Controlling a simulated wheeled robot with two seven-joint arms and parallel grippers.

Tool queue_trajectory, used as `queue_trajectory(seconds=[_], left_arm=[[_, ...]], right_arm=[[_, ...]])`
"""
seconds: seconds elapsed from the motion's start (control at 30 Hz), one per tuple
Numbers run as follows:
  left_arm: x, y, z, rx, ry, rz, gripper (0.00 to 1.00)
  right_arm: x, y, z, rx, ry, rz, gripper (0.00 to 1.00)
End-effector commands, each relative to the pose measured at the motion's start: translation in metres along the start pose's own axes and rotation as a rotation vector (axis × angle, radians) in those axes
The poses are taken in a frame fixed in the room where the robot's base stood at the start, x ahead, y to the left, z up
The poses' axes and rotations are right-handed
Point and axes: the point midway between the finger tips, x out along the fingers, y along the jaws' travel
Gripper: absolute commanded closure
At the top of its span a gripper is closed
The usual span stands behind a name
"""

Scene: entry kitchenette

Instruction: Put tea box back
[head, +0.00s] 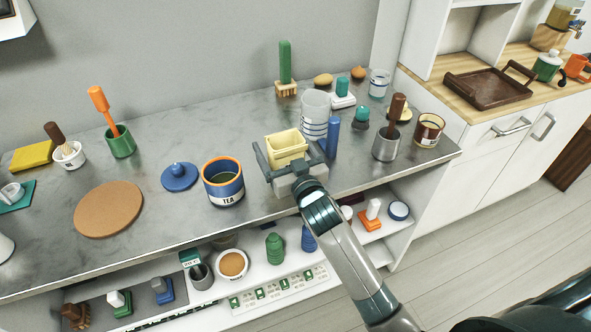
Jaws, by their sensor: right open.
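A small pale yellow box (287,146) stands on the grey counter, right of centre. No label shows on it, so I cannot tell that it is the tea box. My right gripper (289,160) is open, with its fingers on either side of the yellow box; I cannot tell whether they touch it. The gripper hides the box's lower front. A blue canister marked TEA (223,188) with an orange rim stands open to the left of the gripper. A blue knobbed lid (179,177) lies left of the canister. My left gripper is out of view.
A blue cylinder (332,138) and a clear striped cup (315,108) stand close right of and behind the gripper. A grey holder (386,145) is farther right. A round cork mat (109,209) lies left. A shelf with several small items runs below the counter (60,264).

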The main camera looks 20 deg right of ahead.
Motion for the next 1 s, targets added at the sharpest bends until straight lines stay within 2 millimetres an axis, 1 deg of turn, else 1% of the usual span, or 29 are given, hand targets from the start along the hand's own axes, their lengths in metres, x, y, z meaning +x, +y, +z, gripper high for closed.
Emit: queue_trajectory(seconds=[0.17, 0.23, 0.37, 0.43, 0.53, 0.8, 1.0], left_arm=[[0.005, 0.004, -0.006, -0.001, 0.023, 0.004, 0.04], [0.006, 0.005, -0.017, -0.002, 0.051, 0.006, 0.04], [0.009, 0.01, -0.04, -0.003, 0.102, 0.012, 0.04], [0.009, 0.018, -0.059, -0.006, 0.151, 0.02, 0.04], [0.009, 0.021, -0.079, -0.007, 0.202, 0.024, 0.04], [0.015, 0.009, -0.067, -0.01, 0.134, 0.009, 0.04], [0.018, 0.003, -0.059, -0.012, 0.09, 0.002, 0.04]], right_arm=[[0.0, 0.0, 0.002, -0.001, 0.002, -0.001, 0.15], [-0.003, 0.0, 0.003, 0.0, 0.001, -0.001, 0.15], [-0.027, 0.0, 0.004, 0.002, 0.0, -0.001, 0.15], [-0.037, -0.001, 0.006, 0.002, 0.0, -0.001, 0.15], [-0.054, -0.002, 0.01, 0.002, 0.0, 0.0, 0.15], [-0.11, -0.002, 0.009, 0.001, -0.001, 0.0, 0.15], [-0.145, -0.003, 0.008, 0.001, -0.001, -0.001, 0.15]])
